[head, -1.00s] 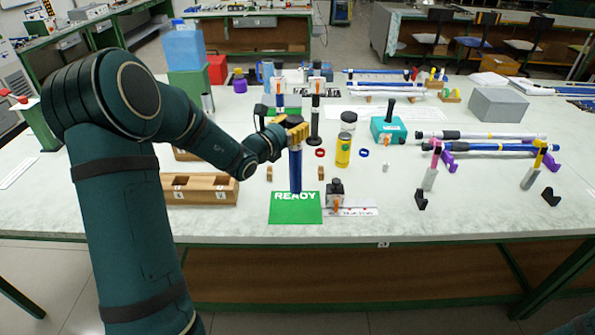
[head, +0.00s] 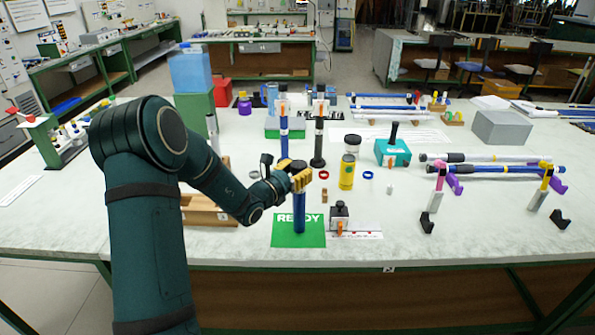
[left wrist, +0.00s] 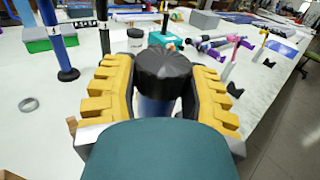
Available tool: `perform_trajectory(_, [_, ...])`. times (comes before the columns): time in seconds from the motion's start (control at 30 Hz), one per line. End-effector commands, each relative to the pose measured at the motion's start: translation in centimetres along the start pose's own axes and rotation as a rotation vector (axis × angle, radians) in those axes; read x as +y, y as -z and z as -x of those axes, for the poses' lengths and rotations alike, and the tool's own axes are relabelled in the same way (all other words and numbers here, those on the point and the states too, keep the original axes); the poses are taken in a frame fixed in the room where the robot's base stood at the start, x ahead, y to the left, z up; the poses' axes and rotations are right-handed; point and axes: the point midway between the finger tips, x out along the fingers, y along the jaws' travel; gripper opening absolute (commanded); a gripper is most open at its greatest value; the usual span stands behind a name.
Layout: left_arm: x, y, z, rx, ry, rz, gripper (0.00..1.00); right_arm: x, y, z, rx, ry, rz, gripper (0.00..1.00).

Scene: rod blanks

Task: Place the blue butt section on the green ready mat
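The blue butt section (head: 299,213) is upright, with a black cap at its top. My left gripper (head: 300,180) is shut on its upper end. In the left wrist view the black cap (left wrist: 163,70) sits between the yellow fingers, with blue below it. The green ready mat (head: 283,234) lies near the table's front edge. The lower end of the butt section shows over the mat; I cannot tell whether it touches. Part of the word READY is hidden behind the butt section. My right gripper is out of view.
A small black-and-grey device (head: 339,215) stands close to the mat's right edge. A wooden block tray (head: 208,212) is to its left, partly behind my arm. A yellow cylinder (head: 347,172) and a teal box (head: 393,153) stand farther back. The table's front strip is clear.

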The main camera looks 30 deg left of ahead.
Motion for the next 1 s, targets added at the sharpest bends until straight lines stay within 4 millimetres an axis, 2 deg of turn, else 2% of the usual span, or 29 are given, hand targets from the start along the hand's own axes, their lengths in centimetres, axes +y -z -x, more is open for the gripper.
perform_trajectory(0.03, [0.0,0.0,0.0,0.0,0.0,0.0,0.66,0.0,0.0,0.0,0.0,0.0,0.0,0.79])
perform_trajectory(0.07, [0.0,0.0,0.0,0.0,0.0,0.0,0.74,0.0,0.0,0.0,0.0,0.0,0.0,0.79])
perform_trajectory(0.47, [0.0,-0.4,0.0,0.0,0.0,0.0,0.74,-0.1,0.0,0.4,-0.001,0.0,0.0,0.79])
perform_trajectory(0.57, [0.1,-0.3,1.2,0.001,-0.001,0.0,0.74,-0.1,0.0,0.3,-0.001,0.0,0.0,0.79])
perform_trajectory(1.0, [0.1,-0.3,9.8,0.001,-0.003,0.001,0.74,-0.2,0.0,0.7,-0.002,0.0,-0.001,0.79])
